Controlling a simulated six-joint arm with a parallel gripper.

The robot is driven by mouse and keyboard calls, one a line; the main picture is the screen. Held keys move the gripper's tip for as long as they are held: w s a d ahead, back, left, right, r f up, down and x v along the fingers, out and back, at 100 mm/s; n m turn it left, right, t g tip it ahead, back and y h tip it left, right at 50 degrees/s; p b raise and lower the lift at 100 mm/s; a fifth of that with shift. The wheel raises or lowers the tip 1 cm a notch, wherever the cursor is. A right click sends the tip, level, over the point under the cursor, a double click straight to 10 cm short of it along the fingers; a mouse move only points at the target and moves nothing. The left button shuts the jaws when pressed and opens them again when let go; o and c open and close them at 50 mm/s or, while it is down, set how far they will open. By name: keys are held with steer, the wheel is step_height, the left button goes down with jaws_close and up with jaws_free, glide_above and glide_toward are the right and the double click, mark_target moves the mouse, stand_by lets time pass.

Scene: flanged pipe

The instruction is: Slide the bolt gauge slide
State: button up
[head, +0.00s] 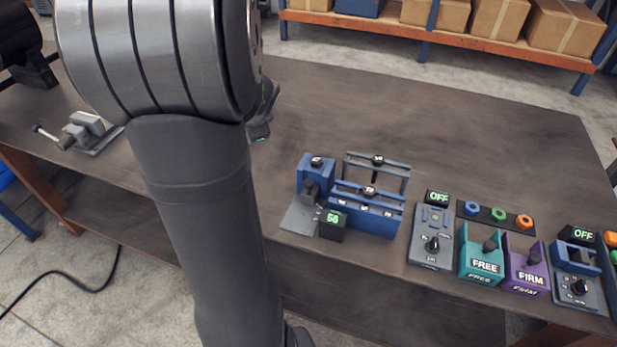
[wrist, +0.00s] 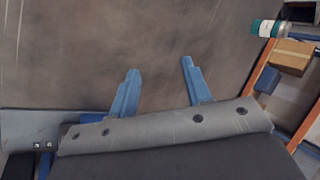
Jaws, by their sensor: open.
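A blue gauge fixture (head: 365,213) stands near the front edge of the bench in the head view. It has parallel rails, small dark marked blocks on them, and a grey frame behind. A blue upright block (head: 316,172) on a grey plate and a small black box with a green number readout (head: 332,225) stand at its left. I cannot tell for sure which part is the bolt gauge slide. My gripper (head: 264,115) is mostly hidden behind my arm, up and left of the fixture. In the wrist view my gripper (wrist: 158,66) is open and empty, its two blue fingers apart over bare bench.
A grey switch box (head: 432,238), a teal block (head: 482,258), a purple block (head: 526,268) and another switch box (head: 578,278) line the front right. A grey clamp (head: 88,131) lies at left. The bench's middle and back (head: 430,125) are clear.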

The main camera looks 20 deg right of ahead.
mark_target(308, 182)
steer(key=s+d+r+n+g, duration=0.35)
steer(key=s+r, duration=0.25)
steer(key=s, duration=0.2)
steer(key=s+d+r+n+g, duration=0.3)
steer(key=s+d+r, duration=0.2)
steer(key=s, duration=0.4)
steer(key=shift+g, duration=0.25)
step_height(308, 182, down, 17)
steer(key=shift+w+a+f, duration=0.1)
steer(key=shift+w+a, duration=0.05)
steer(key=shift+c, duration=0.5)
